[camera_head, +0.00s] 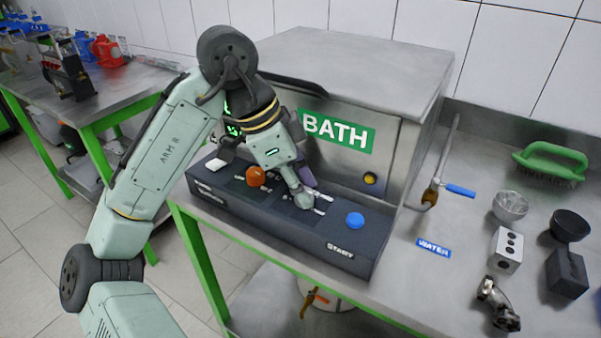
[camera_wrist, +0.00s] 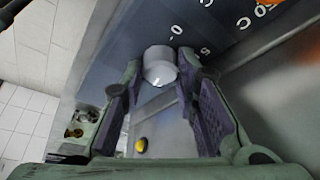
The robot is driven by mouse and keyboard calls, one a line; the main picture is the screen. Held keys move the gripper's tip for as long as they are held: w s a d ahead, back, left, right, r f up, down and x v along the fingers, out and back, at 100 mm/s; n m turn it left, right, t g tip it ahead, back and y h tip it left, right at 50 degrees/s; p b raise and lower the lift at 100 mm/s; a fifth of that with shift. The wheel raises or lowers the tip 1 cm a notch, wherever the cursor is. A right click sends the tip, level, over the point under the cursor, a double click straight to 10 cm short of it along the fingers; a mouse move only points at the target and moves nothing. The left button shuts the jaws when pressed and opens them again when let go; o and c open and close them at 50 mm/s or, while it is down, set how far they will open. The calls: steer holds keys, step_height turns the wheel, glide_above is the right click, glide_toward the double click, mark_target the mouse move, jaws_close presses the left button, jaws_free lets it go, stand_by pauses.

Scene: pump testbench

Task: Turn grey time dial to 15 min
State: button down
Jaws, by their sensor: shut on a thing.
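The grey time dial (camera_head: 304,201) is on the sloped dark control panel (camera_head: 290,235) in front of the BATH unit. My gripper (camera_head: 301,189) is at the dial from above, its fingers partly hiding it. In the wrist view the dial (camera_wrist: 159,66) is a light grey round knob between the tips of my two purple-padded fingers (camera_wrist: 160,62), which are closed on its sides. White scale marks "0" and "5" show on the panel beside it. I cannot tell which mark the dial points to.
An orange knob (camera_head: 256,176) is left of the dial and a blue START button (camera_head: 355,220) is right of it. The BATH box (camera_head: 350,120) rises close behind. A tap with a blue handle (camera_head: 460,190), a green brush (camera_head: 549,162) and several small parts are at the right.

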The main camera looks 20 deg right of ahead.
steer(key=shift+r+m+p, duration=0.1)
steer(key=shift+m+p, duration=0.25)
steer(key=shift+m, duration=0.25)
steer(key=c, duration=1.2)
jaws_free()
steer(key=shift+c, duration=0.2)
